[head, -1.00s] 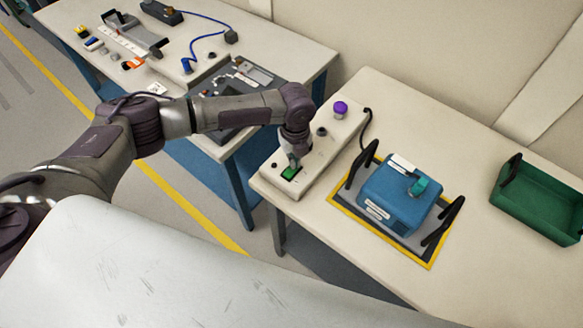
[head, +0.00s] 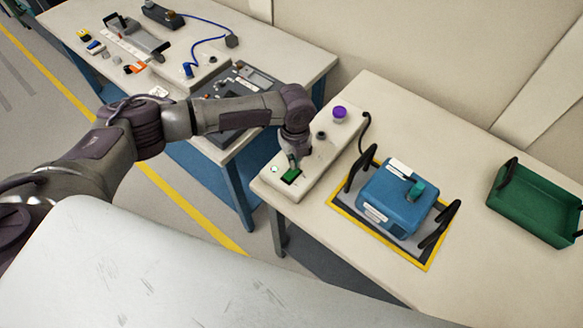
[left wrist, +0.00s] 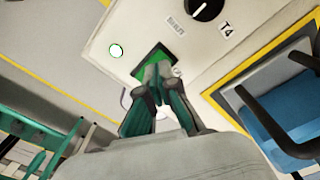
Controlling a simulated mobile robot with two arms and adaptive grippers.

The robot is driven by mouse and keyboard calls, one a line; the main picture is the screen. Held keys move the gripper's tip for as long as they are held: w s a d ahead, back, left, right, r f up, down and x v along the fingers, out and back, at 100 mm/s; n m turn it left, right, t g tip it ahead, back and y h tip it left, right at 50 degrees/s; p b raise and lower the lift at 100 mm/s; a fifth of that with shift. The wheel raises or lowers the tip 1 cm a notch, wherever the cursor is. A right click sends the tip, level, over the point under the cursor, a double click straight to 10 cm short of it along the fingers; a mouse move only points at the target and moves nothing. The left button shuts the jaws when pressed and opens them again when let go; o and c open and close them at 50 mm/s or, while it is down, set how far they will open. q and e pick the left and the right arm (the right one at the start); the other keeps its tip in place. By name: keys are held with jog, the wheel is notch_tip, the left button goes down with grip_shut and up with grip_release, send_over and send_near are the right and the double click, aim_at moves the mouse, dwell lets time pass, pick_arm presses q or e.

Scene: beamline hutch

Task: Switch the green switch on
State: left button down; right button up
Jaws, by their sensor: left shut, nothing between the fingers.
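The green switch (head: 290,176) is a rocker in a dark frame near the front end of a pale control box (head: 322,164). A small round lamp (head: 274,169) beside the switch glows white with a green rim. My left gripper (head: 293,162) is shut and empty, pointing down with its fingertips at the switch. In the left wrist view the fingertips (left wrist: 158,76) cover part of the green switch (left wrist: 148,58); I cannot tell whether they touch it. The lit lamp (left wrist: 116,50) shows left of it. My right gripper is not in view.
A black knob (head: 320,135) and a purple button (head: 340,113) sit farther back on the box. A blue case (head: 392,202) with black handles around it stands on a yellow-edged mat to the right. A green crate (head: 535,208) lies at far right. Another bench (head: 290,50) stands behind left.

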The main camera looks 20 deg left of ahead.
aim_at(294, 171)
pick_arm(q)
jog(key=shift+r+p, duration=2)
jog(key=shift+r, duration=0.4)
jog(key=shift+f, duration=0.1)
